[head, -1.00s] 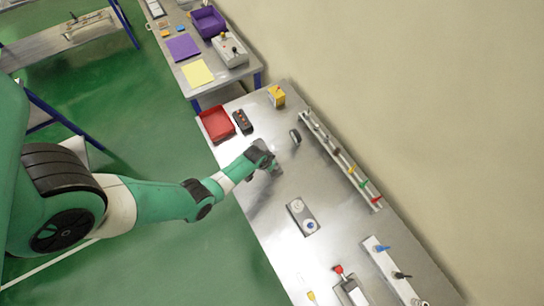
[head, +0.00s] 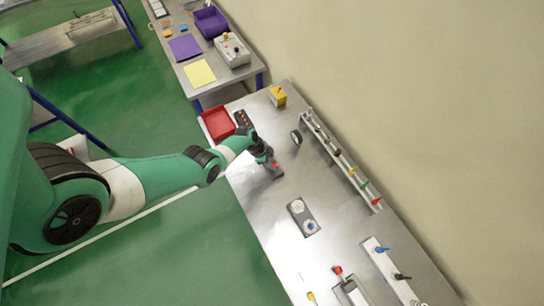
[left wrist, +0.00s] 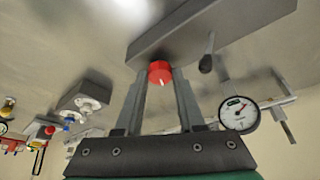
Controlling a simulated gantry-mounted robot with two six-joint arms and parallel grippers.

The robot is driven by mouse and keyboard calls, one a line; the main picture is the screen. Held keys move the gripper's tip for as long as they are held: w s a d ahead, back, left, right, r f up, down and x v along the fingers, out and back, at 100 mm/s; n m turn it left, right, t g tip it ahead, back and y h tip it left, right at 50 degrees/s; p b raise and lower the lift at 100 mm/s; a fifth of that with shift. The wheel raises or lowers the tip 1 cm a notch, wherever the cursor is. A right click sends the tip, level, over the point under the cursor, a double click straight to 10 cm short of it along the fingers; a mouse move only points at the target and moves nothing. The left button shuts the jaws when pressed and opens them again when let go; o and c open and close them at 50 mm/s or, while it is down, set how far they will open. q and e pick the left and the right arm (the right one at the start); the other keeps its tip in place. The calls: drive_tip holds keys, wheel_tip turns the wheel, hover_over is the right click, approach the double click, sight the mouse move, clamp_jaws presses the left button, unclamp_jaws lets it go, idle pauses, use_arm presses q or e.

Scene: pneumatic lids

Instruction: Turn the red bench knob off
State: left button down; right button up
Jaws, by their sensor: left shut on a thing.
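The red bench knob (left wrist: 159,69) shows in the left wrist view, with a small pale mark on it. It sits against a long grey body (left wrist: 190,38) and lies between the two fingertips of my left gripper (left wrist: 159,74). The fingers are shut on it, one on each side. In the head view my left gripper (head: 265,160) is over the left part of the steel bench (head: 265,215). A bit of red shows there at the fingers. The knob's exact turn angle is hard to read. My right gripper is not in view.
A round gauge (left wrist: 238,114) and a dark lever (left wrist: 206,62) are close to the knob. A red tray (head: 217,122) and a dark button box (head: 243,120) lie near my left arm. A grey box with a blue knob (head: 297,207) stands farther down the bench.

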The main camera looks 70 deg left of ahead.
use_arm(q)
drive_tip(key=m+b, duration=0.1)
drive_tip(key=m, duration=0.1)
drive_tip(key=shift+a+f+m+h, duration=0.1)
drive_tip(key=shift+a+m+h, duration=0.05)
drive_tip(key=shift+m+h, duration=0.2)
drive_tip(key=shift+m+g+h+b, duration=0.25)
drive_tip(key=shift+m+g+b, duration=0.15)
drive_tip(key=shift+m+b, duration=0.35)
drive_tip(key=c, duration=0.5)
unclamp_jaws()
